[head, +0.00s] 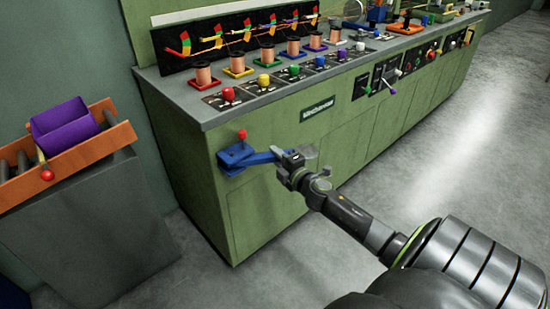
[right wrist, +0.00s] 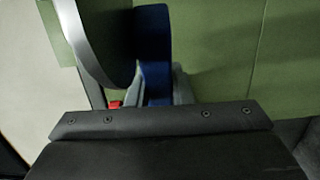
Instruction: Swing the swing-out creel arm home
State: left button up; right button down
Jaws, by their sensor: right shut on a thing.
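The blue swing-out creel arm (head: 262,157) is mounted low on the front left of the green cabinet. Its blue bracket (head: 236,157) carries a red ball knob (head: 242,134) on top. In the right wrist view the blue arm (right wrist: 153,55) stands between the grey fingers, and a small red part (right wrist: 115,104) shows beyond. My left gripper is not in view.
The green cabinet (head: 290,190) has a grey top with several copper spools (head: 203,74), coloured knobs and switches. At left, an orange tray (head: 120,133) holding a purple bin (head: 64,127) sits on a grey stand. Clear grey floor (head: 450,150) lies in front and right.

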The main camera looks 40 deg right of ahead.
jog(key=c, duration=1.3)
grip_release()
jog(key=shift+a, duration=0.1)
jog(key=shift+s, duration=0.2)
pick_arm(q)
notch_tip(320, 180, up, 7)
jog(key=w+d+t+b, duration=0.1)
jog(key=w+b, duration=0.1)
jog(key=b, duration=0.2)
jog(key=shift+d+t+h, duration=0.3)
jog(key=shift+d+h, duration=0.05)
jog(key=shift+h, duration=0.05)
pick_arm(e)
jog(key=shift+s+a, duration=0.35)
jog(key=shift+s, duration=2.45)
jog(key=shift+s+a, duration=0.3)
jog(key=shift+s, duration=2.5)
jog(key=shift+s+a, duration=0.35)
jog(key=shift+s, duration=2.45)
